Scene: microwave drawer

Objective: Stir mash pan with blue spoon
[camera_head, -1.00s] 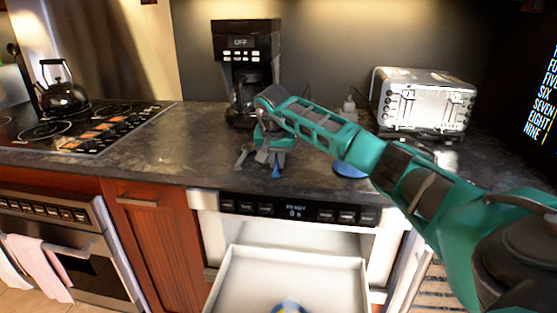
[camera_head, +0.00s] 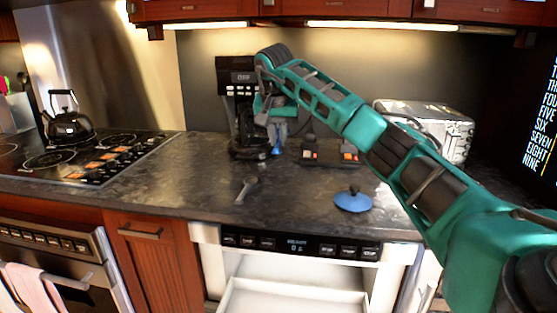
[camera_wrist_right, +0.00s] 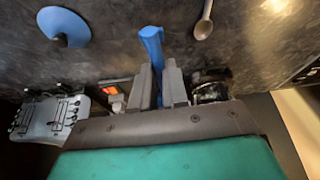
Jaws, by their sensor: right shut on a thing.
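My right gripper (camera_head: 276,138) is above the counter in front of the coffee maker, fingers pointing down. It is shut on the blue spoon (camera_head: 276,151), of which only a short blue part shows below the fingers. In the right wrist view the blue spoon (camera_wrist_right: 152,45) sticks out from between the fingers (camera_wrist_right: 158,88), clear of the counter. The mash pan is out of view in both current views. My left gripper is not in view.
The white drawer (camera_head: 292,297) stands open below the microwave panel. A blue lid (camera_head: 352,199) with a dark knob and a grey spoon (camera_head: 245,188) lie on the counter. The coffee maker (camera_head: 238,82), toaster (camera_head: 440,125) and kettle (camera_head: 68,122) stand behind or aside.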

